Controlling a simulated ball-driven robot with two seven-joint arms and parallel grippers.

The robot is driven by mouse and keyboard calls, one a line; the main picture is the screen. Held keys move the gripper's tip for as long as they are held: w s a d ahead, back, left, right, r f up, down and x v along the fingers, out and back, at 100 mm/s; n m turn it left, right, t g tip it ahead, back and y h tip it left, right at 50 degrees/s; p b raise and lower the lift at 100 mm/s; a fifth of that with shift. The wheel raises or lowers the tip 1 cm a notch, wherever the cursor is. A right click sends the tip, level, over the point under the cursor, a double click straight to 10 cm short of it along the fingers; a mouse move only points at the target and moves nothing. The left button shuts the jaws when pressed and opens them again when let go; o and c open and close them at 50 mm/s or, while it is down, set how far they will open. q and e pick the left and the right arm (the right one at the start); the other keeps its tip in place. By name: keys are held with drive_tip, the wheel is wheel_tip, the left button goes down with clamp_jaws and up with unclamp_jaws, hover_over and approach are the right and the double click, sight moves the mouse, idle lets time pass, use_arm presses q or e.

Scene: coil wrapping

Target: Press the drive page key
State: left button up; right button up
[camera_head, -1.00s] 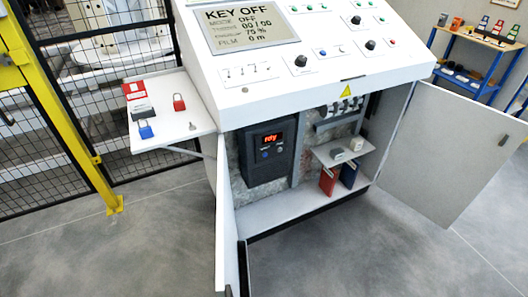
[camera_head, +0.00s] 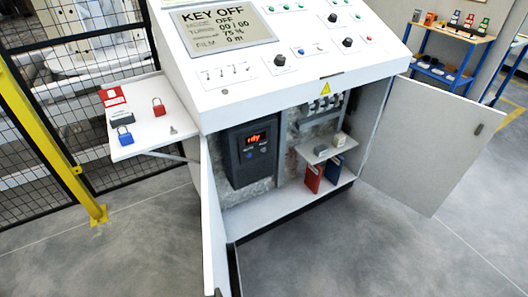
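The dark drive unit (camera_head: 250,150) is mounted inside the open cabinet, left of centre. Its small display (camera_head: 256,138) glows orange-red and reads "rdy". Below the display are small keys (camera_head: 249,154), one of them blue; their labels are too small to read, so I cannot tell which is the page key. The console screen (camera_head: 222,30) above reads "KEY OFF". Neither of my grippers shows in the head view.
The left cabinet door (camera_head: 213,220) stands open toward me, and the right door (camera_head: 425,145) is swung wide. A side shelf (camera_head: 150,135) at left holds red and blue padlocks. A yellow post (camera_head: 45,120) and mesh fence stand at left. The front floor is clear.

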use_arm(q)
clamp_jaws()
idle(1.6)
